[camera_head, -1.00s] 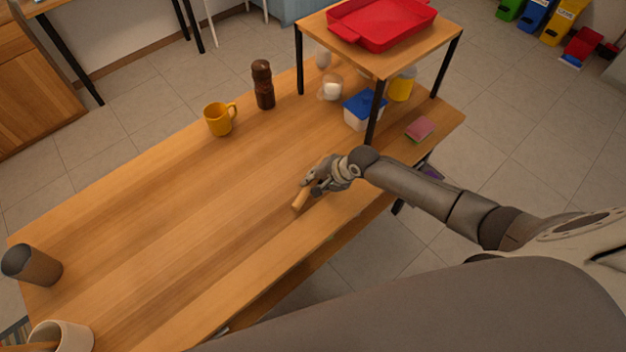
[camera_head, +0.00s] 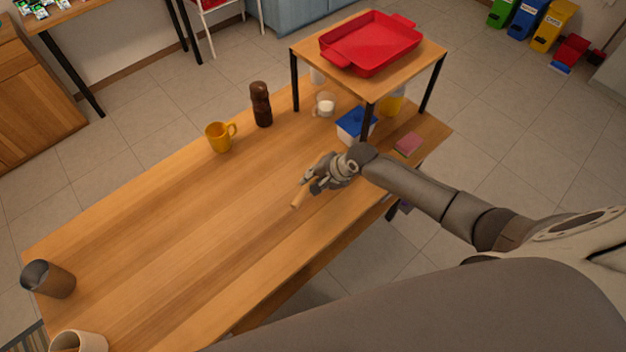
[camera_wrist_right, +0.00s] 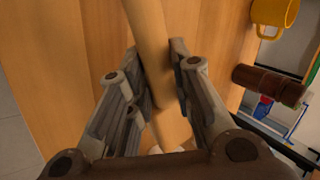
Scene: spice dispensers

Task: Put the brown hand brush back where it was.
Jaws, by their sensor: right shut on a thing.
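My right gripper (camera_head: 316,181) is over the wooden table (camera_head: 180,215), left of the shelf stand. It is shut on a light brown wooden stick-like thing, the brush (camera_head: 298,198), whose lower end sticks out toward the table's front. In the right wrist view the brush (camera_wrist_right: 150,40) runs lengthwise between the two fingers of the gripper (camera_wrist_right: 160,75). Only its smooth handle part shows; no bristles are seen. Whether it touches the table I cannot tell. My left gripper is not in view.
A yellow mug (camera_head: 219,138) and a dark pepper mill (camera_head: 261,104) stand toward the back edge. A shelf stand with a red tray (camera_head: 370,43) is at the right, a blue-lidded box (camera_head: 355,126) under it. The table's middle is clear.

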